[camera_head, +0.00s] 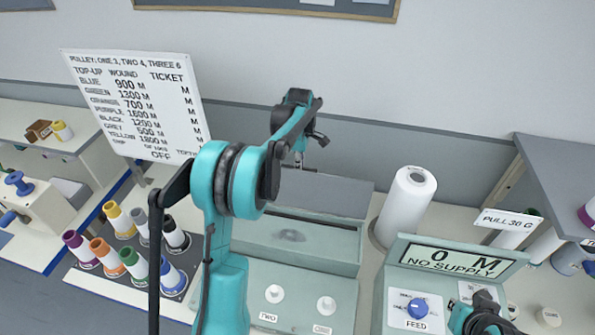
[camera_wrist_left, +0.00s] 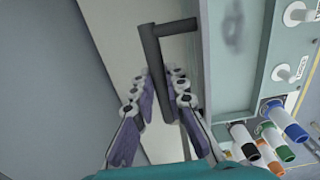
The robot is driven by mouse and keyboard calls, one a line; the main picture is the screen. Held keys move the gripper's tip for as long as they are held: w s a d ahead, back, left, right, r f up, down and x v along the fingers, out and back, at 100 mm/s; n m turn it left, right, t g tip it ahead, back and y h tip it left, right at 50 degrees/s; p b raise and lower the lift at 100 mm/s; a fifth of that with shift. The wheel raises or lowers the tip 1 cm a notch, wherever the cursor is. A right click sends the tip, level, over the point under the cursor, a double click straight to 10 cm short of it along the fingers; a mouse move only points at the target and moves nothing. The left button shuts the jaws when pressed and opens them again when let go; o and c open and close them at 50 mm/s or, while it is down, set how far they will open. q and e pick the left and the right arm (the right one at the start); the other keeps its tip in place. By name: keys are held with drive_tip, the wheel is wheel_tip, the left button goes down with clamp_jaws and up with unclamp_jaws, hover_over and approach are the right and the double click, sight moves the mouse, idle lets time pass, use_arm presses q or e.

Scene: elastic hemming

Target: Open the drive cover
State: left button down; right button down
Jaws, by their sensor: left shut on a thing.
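The drive cover (camera_head: 335,195) is a grey panel at the top back of the pale green machine (camera_head: 330,245), in the middle of the head view. How far it stands open is hard to tell. My left gripper (camera_head: 299,163) is over the cover, partly hidden by its own arm. In the left wrist view its fingers (camera_wrist_left: 160,100) lie on both sides of a dark bar handle (camera_wrist_left: 152,55) and are shut on it. My right gripper (camera_head: 483,318) shows only in part at the lower right, near the feed panel; its fingers are unclear.
Two white knobs (camera_head: 274,293) sit on the machine front. Coloured thread cones (camera_head: 115,220) stand at the left. A white roll (camera_head: 407,205) stands right of the cover. A display unit (camera_head: 455,262) reads "0 M NO SUPPLY". A lettered board (camera_head: 137,100) stands at the back left.

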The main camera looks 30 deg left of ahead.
use_arm(q)
drive_tip(key=shift+w+a+f+g, duration=0.15)
drive_tip(key=shift+w+f+g, duration=0.15)
drive_tip(key=shift+w, duration=0.2)
drive_tip(key=shift+w+a+f+g, duration=0.1)
drive_tip(key=shift+w+f+g, duration=0.2)
drive_tip(key=shift+w, duration=0.2)
use_arm(e)
drive_tip(key=shift+s, duration=0.1)
use_arm(q)
drive_tip(key=c, duration=1.9)
unclamp_jaws()
drive_tip(key=o, duration=0.4)
drive_tip(key=shift+w+f, duration=0.1)
drive_tip(key=shift+w, duration=0.15)
drive_tip(key=shift+w+a+f, duration=0.1)
drive_tip(key=shift+w, duration=0.05)
use_arm(e)
drive_tip(key=shift+w+a, duration=0.1)
drive_tip(key=shift+w, duration=0.35)
